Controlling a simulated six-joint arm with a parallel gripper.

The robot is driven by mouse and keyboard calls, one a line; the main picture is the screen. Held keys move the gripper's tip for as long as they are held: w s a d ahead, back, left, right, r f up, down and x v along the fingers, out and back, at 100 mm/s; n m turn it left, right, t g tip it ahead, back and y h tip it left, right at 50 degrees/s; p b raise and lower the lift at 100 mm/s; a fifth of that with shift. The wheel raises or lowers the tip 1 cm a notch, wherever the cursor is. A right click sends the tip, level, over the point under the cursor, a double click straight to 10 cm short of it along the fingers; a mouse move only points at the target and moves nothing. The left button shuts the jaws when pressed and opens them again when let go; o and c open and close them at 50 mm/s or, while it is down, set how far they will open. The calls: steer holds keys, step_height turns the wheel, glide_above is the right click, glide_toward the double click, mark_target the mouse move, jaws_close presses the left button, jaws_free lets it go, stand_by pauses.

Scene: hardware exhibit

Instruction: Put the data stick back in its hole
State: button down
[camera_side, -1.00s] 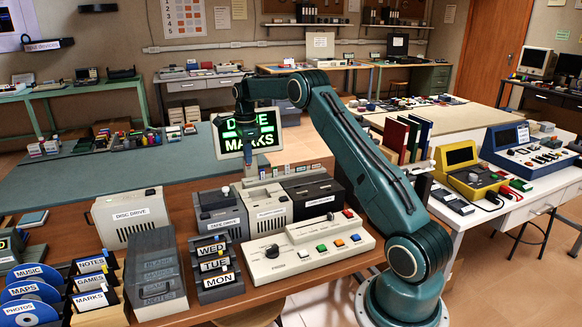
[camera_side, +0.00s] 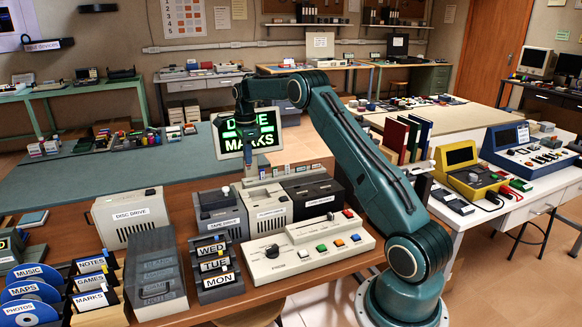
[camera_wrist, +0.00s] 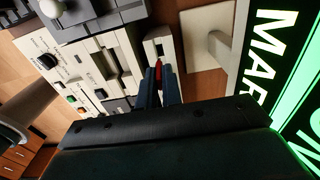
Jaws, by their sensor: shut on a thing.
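My gripper (camera_wrist: 159,88) is shut on the data stick (camera_wrist: 158,72), whose red body shows between the two blue fingers in the wrist view. Just beyond the fingertips is a narrow beige block (camera_wrist: 166,31) with a dark opening in its face. The stick's far end lies at or very close to this block; I cannot tell whether it is inside the opening. In the side view my gripper (camera_side: 249,168) points down behind the beige drive in the middle of the bench. The stick and its hole are too small or hidden there.
The beige drive (camera_side: 266,212) stands in front of my gripper, between a dark drive (camera_side: 221,224) and another dark unit (camera_side: 314,201). A lit green screen (camera_side: 266,142) stands close behind. A beige button console (camera_side: 310,249) lies in front.

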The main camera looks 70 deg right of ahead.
mark_target(248, 166)
steer(key=shift+f, duration=0.75)
stand_by(1.2)
steer(key=shift+f, duration=2.2)
steer(key=shift+f, duration=0.15)
steer(key=c, duration=1.5)
jaws_free()
steer(key=shift+r, duration=4)
